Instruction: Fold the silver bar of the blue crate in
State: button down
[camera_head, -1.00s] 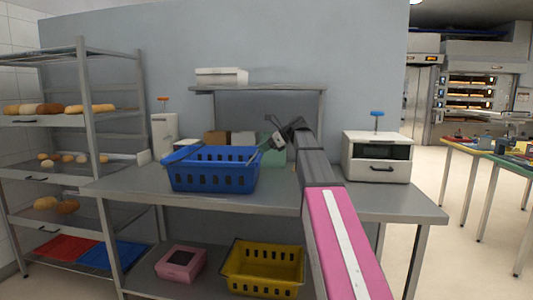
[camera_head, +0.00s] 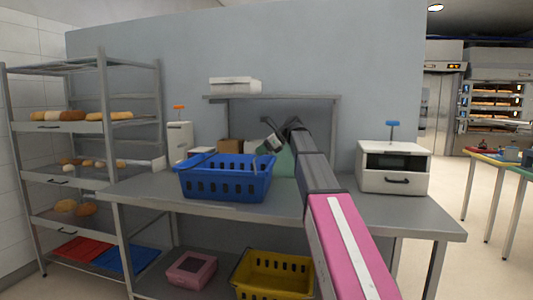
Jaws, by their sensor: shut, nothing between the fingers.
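The blue crate (camera_head: 225,184) stands upright on the grey metal table, left of my arm. Its slotted front faces me and its top is open. My gripper (camera_head: 268,143) is small in the view, at the far end of my pink and grey arm. It appears just above the crate's back right corner, in front of the wall shelf. It is shut and holds nothing. I cannot tell whether it touches the crate. The crate's inside and far rim are mostly hidden.
A white oven-like box (camera_head: 394,180) stands at the table's right. A pale green thing (camera_head: 286,163) sits behind the crate. A yellow crate (camera_head: 272,277) and a pink box (camera_head: 191,269) are on the lower shelf. A bread rack (camera_head: 85,126) stands at left.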

jog(key=shift+w+a+h, duration=0.2)
jog(key=shift+a+h, duration=0.55)
jog(key=shift+h, duration=0.15)
jog(key=w+a+f+g+h, duration=0.1)
jog(key=a+f+h, duration=0.3)
jog(key=a, duration=0.2)
jog(key=shift+w, duration=0.2)
jog(key=shift+a+f+h, duration=0.1)
jog(key=shift+h, duration=0.2)
dwell(0.4)
